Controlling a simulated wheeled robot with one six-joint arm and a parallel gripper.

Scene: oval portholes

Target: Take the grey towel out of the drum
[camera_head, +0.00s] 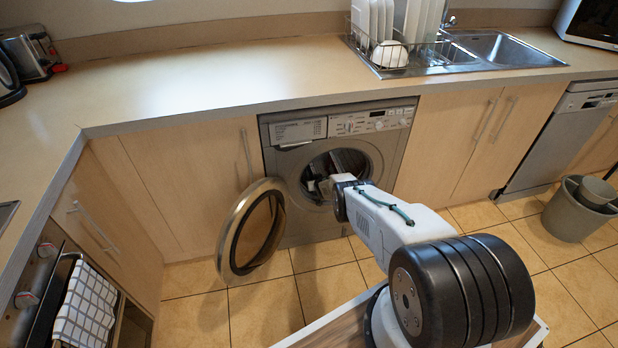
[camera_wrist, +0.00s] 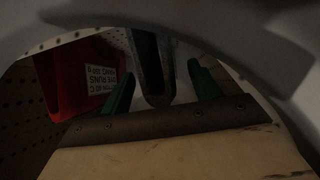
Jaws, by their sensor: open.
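The washing machine (camera_head: 388,150) has its round door (camera_head: 229,235) swung open to the left. My arm reaches to the drum opening (camera_head: 378,160). In the wrist view, my gripper (camera_wrist: 161,72) is inside the dark perforated drum, with its two green fingers apart. A dark grey folded thing (camera_wrist: 154,88), which looks like the grey towel, stands between the fingers with a gap on each side. Its far part runs out of view at the top. A red thing (camera_wrist: 75,78) with a white printed label lies just left of the fingers.
The round rim of the opening surrounds my wrist closely. The open door stands left of my arm. A grey bin (camera_head: 567,216) stands on the tiled floor at the right. The counter (camera_head: 230,75) above is mostly clear, with a dish rack (camera_head: 378,68) by the sink.

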